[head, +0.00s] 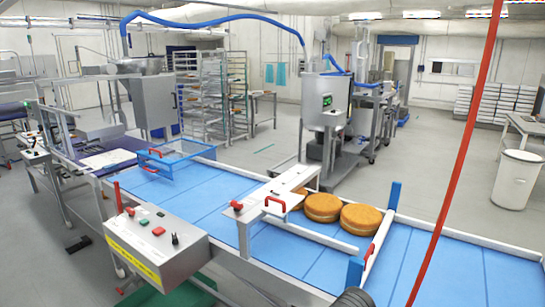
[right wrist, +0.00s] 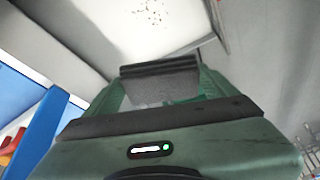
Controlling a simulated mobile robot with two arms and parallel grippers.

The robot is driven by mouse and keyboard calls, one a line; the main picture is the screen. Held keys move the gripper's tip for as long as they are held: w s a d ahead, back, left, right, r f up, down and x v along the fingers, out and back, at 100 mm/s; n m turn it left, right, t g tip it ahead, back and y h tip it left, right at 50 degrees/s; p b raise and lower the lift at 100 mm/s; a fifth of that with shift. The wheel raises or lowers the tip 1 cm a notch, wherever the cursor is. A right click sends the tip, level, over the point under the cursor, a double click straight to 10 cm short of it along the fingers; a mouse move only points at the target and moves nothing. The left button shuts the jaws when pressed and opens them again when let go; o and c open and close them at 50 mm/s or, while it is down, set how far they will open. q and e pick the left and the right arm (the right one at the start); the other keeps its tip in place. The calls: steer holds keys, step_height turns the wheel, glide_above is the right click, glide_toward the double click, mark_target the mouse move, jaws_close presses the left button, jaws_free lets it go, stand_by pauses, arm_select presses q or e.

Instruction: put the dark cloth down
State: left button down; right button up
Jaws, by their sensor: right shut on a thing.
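My right gripper (right wrist: 162,85) fills the middle of the right wrist view, green with dark edges. It is shut on a grey, fabric-like piece, the dark cloth (right wrist: 168,88), of which only a small part shows between the green sides. The rest of the cloth is hidden. In the head view a dark ribbed shape (head: 352,298) shows at the bottom edge, by the blue belt; I cannot tell whether it is my gripper or the cloth. My left gripper is in neither view.
A blue conveyor belt (head: 203,203) runs across the front, with round golden cakes (head: 361,219) on it. A control box (head: 156,237) stands at its near side. A blue post (head: 394,194) and a slanting red pole (head: 459,160) rise at the right. A white bin (head: 515,182) stands beyond.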

arm_select(q)
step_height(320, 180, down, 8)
steer(key=b, duration=0.6)
arm_select(e)
steer(key=s+d+r+m+h, duration=0.2)
steer(key=s+d+r+m, duration=0.4)
steer(key=s+d+r, duration=0.3)
steer(key=shift+s+d+m+t+h, duration=0.2)
steer(key=shift+d+m+t+h, duration=0.1)
steer(key=shift+m+t, duration=0.1)
